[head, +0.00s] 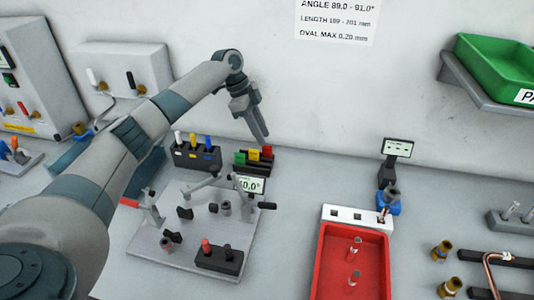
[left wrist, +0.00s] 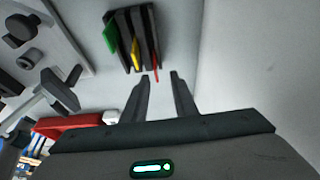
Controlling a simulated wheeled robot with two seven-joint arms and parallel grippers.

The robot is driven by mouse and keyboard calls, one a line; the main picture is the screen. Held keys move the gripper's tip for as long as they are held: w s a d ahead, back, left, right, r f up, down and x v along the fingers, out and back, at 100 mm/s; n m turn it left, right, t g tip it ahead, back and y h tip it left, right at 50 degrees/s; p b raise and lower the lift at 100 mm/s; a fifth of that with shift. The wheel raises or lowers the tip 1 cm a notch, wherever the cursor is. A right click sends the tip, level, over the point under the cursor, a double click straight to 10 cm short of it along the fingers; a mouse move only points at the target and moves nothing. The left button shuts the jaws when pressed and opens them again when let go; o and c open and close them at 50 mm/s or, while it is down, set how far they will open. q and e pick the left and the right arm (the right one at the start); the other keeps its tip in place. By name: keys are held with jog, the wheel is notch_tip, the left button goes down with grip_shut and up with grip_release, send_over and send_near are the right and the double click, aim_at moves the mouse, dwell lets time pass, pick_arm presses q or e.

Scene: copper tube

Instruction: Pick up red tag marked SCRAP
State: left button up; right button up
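A dark slotted holder (head: 250,164) on the bench carries a green tag (head: 240,158), a yellow tag (head: 253,154) and a red tag (head: 267,150). No lettering is readable on the red tag. In the left wrist view, the holder (left wrist: 139,38) is ahead of the fingers, and the red tag (left wrist: 156,68) lies roughly in line with the gap between the fingertips. My left gripper (left wrist: 160,77) is open and empty, pointing down above the holder in the head view (head: 264,138). My right gripper is not in view.
A block with white, yellow and blue handles (head: 197,154) stands left of the holder. A display reading a degree value (head: 250,185) and a grey fixture plate (head: 170,245) are in front. A red tray (head: 335,262) lies to the right. The wall is close behind.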

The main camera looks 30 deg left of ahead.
aim_at(267, 146)
pick_arm(q)
jog(key=shift+s+d+f+p, duration=0.15)
jog(key=shift+d+f+p, duration=0.2)
jog(key=shift+f+p, duration=0.2)
jog(key=p+x, duration=0.1)
jog(key=x, duration=0.2)
jog(key=shift+s+d+r, duration=0.1)
jog(key=shift+s, duration=0.05)
jog(key=shift+d+f, duration=0.1)
jog(key=shift+f, duration=0.35)
grip_shut()
